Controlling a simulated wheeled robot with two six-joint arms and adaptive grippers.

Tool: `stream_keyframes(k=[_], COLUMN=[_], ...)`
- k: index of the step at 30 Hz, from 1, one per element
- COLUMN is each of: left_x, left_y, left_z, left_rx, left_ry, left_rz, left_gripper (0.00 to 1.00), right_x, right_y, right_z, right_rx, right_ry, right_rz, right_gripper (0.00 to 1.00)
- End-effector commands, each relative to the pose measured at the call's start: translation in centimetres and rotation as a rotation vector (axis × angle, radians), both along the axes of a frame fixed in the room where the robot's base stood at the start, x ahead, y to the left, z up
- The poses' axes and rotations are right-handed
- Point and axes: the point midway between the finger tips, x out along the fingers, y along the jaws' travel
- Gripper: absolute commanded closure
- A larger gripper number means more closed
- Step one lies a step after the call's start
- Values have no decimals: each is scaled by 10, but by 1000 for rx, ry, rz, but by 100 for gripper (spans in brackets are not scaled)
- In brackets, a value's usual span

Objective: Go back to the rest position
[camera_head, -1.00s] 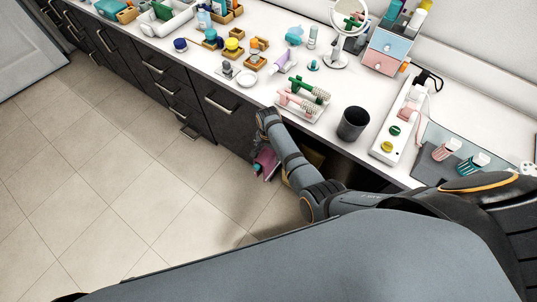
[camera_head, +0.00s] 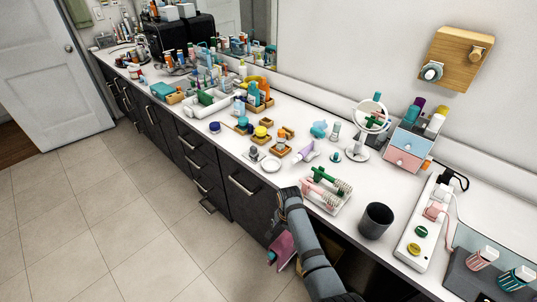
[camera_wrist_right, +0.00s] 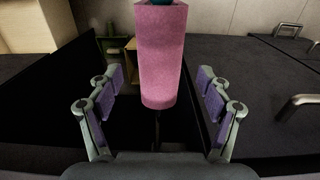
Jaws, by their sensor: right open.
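My right arm (camera_head: 308,250) reaches along the counter's front edge, its wrist bent down beside the dark cabinet fronts. In the right wrist view, my right gripper (camera_wrist_right: 161,78) is open, its purple-padded fingers wide apart. A pink, roughly cylindrical object (camera_wrist_right: 161,60) stands beyond and between the fingers, with clear gaps on both sides. The same pink object (camera_head: 283,247) shows below the counter edge in the head view, with a small teal part. What supports it is hidden. My left gripper is in neither current view.
The white counter (camera_head: 335,223) holds a pink-and-green rack (camera_head: 325,190), a dark cup (camera_head: 376,220), a round mirror (camera_head: 370,118), a power strip (camera_head: 418,235) and many small items. Drawer handles (camera_head: 243,186) stick out from the cabinets. The tiled floor (camera_head: 110,225) at left is clear.

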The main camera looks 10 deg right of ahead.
Motion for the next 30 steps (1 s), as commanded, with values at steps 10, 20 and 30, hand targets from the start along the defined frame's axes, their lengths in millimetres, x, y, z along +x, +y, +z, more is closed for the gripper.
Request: stream_keyframes(k=[10,20,30], left_x=[1,0,0], left_y=[-1,-1,-1], left_z=[0,0,0], left_rx=[-1,-1,-1], left_ry=[-1,-1,-1], left_rz=[1,1,1], left_gripper=[52,52,52], right_x=[-43,-128,-178], right_y=[-48,-101,-105], right_z=[4,61,118], right_rx=[-32,-140,-211], right_ry=[-67,-184,-243], right_rz=[164,597,903], right_gripper=[21,21,21])
